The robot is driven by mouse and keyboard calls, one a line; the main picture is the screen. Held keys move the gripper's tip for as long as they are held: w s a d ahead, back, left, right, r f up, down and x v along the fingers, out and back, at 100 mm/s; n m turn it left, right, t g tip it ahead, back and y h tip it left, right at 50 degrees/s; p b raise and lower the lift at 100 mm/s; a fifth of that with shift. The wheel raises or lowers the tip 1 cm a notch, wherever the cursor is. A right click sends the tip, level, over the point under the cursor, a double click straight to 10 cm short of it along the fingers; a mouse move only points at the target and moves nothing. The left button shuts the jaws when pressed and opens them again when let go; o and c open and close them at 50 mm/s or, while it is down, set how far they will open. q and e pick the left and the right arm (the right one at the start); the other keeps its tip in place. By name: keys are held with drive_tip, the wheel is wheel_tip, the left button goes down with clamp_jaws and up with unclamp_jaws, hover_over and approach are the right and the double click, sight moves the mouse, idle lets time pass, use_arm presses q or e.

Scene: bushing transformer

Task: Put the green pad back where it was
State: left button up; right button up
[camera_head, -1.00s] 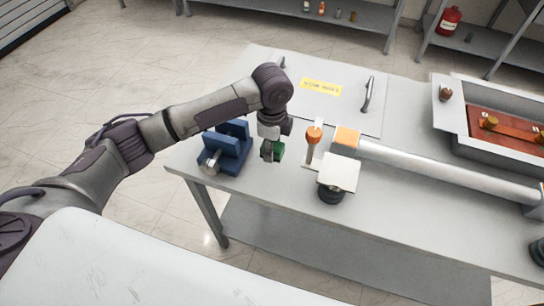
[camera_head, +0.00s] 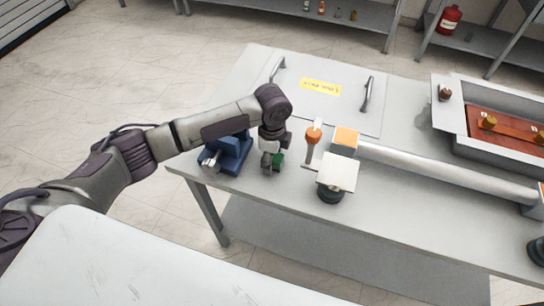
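The green pad (camera_head: 279,159) shows as a small green patch at the fingers of my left gripper (camera_head: 271,165), near the table's front edge. The gripper points down and hides most of the pad. I cannot tell whether the fingers are shut on it or only beside it, or whether it touches the tabletop. My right gripper is not in view.
A blue vise (camera_head: 232,154) stands just left of the gripper, partly behind my arm. An orange-topped tool (camera_head: 313,137), a cream square plate (camera_head: 338,172) on a dark base and a long grey cylinder (camera_head: 440,172) stand to the right. A lid with handles (camera_head: 325,105) lies behind.

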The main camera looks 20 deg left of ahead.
use_arm(q)
wheel_tip(320, 180, up, 12)
drive_tip(key=b, duration=0.1)
drive_tip(key=shift+r, duration=0.2)
idle(0.4)
idle(0.4)
